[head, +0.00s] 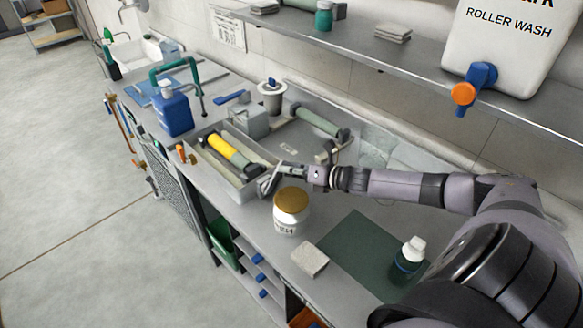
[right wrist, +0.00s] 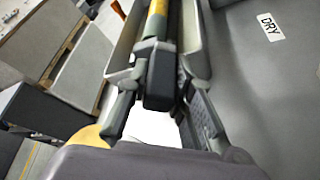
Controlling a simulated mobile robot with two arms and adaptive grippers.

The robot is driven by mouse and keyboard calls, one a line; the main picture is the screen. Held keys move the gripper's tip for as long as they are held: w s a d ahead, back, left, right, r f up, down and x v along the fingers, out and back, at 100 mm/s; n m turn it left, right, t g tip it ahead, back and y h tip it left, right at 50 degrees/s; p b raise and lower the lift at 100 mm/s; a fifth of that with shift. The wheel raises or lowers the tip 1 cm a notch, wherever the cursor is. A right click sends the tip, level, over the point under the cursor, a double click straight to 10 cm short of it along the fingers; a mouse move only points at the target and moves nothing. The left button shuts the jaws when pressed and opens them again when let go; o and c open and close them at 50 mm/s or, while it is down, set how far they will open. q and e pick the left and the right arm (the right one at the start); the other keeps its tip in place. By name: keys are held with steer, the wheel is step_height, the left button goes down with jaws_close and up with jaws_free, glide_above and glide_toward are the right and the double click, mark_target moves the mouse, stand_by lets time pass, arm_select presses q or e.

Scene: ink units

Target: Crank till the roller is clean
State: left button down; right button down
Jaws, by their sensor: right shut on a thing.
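The roller (head: 222,147) lies in a long grey trough (head: 236,190) on the counter. It is yellow over much of its length and grey-green towards its near end. In the right wrist view a strip of the roller (right wrist: 157,22) shows yellow and green beyond a dark block. My right gripper (head: 266,184) is at the near end of the trough, shut on the crank at the roller's end. The dark end part of the crank (right wrist: 160,82) shows between the fingers in the right wrist view; the grip itself is partly hidden. My left gripper is in neither view.
A jar with a brown lid (head: 291,205) stands close to my right gripper. A dark green mat (head: 350,245) holds a small bottle (head: 409,258). A roller wash tank (head: 500,50) stands on the shelf above.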

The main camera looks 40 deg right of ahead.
steer(key=shift+a+r+n+h+p, duration=0.3)
steer(key=shift+a+r+n+p, duration=0.15)
steer(key=shift+p, duration=0.25)
steer(key=shift+s+a+r+n+h+p, duration=0.1)
steer(key=shift+a+r+n+h+p, duration=0.15)
steer(key=shift+a+n+h+p, duration=0.45)
steer(key=shift+s+a+r+n+h+p, duration=0.1)
steer(key=shift+a+r+n+h+p, duration=0.1)
steer(key=shift+a+n+h+p, duration=0.45)
steer(key=shift+a+n+b, duration=0.2)
steer(key=shift+n+b, duration=0.1)
steer(key=c, duration=1.4)
jaws_free()
